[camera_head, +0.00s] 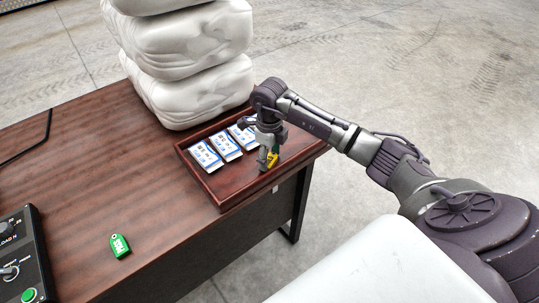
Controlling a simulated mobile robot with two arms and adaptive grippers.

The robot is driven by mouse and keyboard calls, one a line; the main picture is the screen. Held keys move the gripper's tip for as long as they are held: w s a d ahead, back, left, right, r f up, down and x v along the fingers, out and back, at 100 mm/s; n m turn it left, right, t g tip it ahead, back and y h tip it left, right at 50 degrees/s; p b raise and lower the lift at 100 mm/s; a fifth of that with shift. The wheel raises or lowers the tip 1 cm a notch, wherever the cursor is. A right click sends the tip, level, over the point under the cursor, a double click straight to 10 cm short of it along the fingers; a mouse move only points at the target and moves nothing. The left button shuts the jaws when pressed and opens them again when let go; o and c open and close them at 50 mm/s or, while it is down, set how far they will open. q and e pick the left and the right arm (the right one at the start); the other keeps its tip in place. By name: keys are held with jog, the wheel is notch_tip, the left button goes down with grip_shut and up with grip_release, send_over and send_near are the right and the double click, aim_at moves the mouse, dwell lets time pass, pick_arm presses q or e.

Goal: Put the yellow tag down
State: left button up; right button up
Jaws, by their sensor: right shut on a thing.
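The yellow tag (271,159) is between the fingers of my right gripper (268,153), which is shut on it. The gripper points down over the right end of a dark red wooden tray (225,201) on the table. The tag is small in the picture, and I cannot tell whether it touches the tray floor. Part of it is hidden by the fingers. My left gripper is not in view.
Several white and blue boxes (206,156) lie in the tray, left of the gripper. White sacks (190,90) are stacked behind the tray. A green tag (120,246) lies on the brown table (90,180). A control box (22,262) stands at the left edge.

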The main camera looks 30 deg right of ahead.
aim_at(269, 159)
jog(key=o, duration=0.5)
jog(key=shift+f, duration=0.15)
jog(key=o, duration=0.4)
jog(key=shift+o, duration=0.2)
jog(key=shift+r, duration=0.2)
notch_tip(269, 159, up, 12)
jog(key=shift+b, duration=0.45)
